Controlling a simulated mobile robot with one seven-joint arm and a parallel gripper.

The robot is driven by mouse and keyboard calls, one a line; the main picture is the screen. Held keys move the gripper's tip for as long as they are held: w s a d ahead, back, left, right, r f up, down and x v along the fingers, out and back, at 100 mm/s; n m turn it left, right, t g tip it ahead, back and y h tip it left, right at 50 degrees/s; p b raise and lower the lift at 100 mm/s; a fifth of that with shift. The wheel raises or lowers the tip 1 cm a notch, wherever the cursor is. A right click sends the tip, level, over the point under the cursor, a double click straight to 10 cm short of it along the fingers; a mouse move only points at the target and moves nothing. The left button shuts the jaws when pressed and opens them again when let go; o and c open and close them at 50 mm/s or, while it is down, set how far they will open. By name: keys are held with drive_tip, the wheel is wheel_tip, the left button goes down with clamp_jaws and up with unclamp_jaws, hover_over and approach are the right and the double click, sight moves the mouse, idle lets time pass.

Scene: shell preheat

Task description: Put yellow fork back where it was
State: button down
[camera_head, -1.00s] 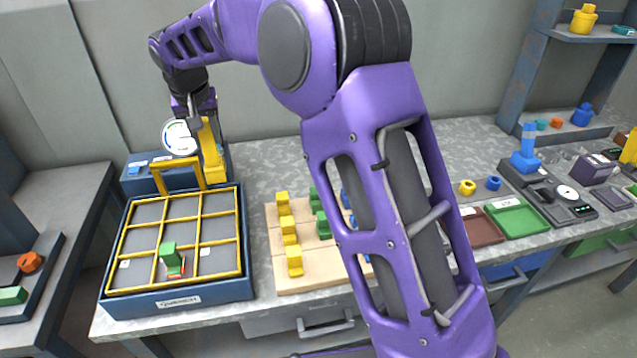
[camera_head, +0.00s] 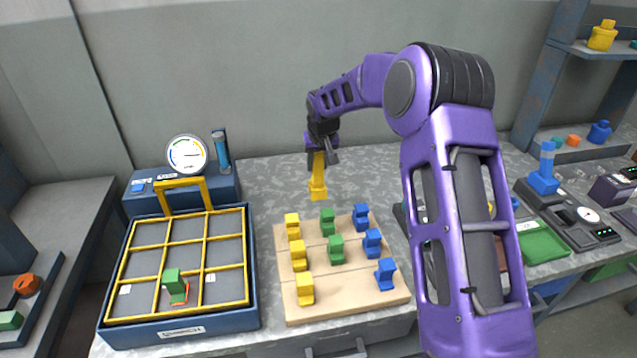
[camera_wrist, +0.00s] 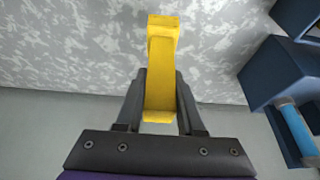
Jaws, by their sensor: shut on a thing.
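The yellow fork (camera_head: 318,178) hangs upright from my gripper (camera_head: 321,152), above the bench behind the wooden board. In the wrist view, my gripper (camera_wrist: 160,100) is shut on the yellow fork (camera_wrist: 161,55), with a dark finger on each side of it. I cannot tell in the head view whether the fork's lower end touches the bench.
The wooden board (camera_head: 345,304) holds yellow, green and blue pieces. To the left is a blue gridded tray (camera_head: 107,326) with a green piece (camera_head: 174,285) in it. Behind it stands a blue unit with a round gauge (camera_head: 187,155). Bare bench (camera_head: 262,190) lies between.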

sight(317, 176)
drive_tip(key=shift+f, duration=2.25)
drive_tip(key=shift+f, duration=0.2)
drive_tip(key=c, duration=0.5)
unclamp_jaws()
drive_tip(key=shift+r, duration=0.25)
drive_tip(key=v, duration=1.1)
drive_tip(key=shift+s+d+r, duration=0.1)
drive_tip(key=shift+s+r, duration=0.1)
drive_tip(key=shift+r, duration=0.15)
